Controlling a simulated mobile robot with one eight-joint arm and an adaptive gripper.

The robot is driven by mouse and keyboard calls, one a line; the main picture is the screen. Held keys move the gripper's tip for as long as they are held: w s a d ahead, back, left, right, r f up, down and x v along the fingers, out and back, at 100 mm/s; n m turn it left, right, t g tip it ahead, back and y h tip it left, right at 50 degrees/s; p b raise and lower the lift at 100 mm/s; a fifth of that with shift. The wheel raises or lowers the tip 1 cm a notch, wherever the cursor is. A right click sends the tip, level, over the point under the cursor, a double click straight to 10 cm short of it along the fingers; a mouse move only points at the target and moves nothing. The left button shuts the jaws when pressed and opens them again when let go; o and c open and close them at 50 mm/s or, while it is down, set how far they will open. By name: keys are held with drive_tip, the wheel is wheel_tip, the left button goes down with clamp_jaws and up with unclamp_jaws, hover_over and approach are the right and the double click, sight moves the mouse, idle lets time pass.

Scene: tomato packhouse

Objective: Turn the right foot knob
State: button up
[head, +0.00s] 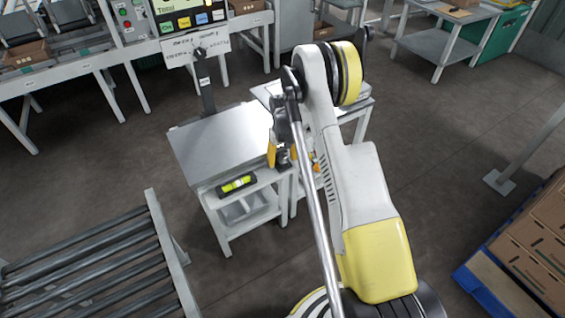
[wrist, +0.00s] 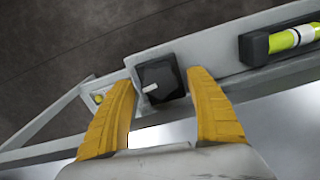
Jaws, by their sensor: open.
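A black knob (wrist: 160,82) with a white mark on its left part shows in the wrist view, on the pale edge of the scale stand. My gripper (wrist: 161,94) is open, its two yellow fingers on either side of the knob. The right finger appears close to the knob; the left one has a wider gap. I cannot tell whether either touches. In the head view my gripper (head: 280,153) is at the right front corner of the scale's metal plate (head: 215,140), and the knob is not clearly visible there.
A spirit level (head: 237,186) with a yellow-green vial lies on the stand's front ledge, left of my gripper; it also shows in the wrist view (wrist: 290,38). A roller conveyor (head: 90,265) is at lower left. Cartons on a blue pallet (head: 490,290) are at lower right.

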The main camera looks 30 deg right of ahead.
drive_tip(key=c, duration=1.2)
drive_tip(key=n, duration=0.5)
drive_tip(key=shift+a+n, duration=0.1)
drive_tip(key=shift+n, duration=0.3)
drive_tip(key=shift+c, duration=0.2)
drive_tip(key=o, duration=1.2)
drive_tip(key=shift+o, duration=0.2)
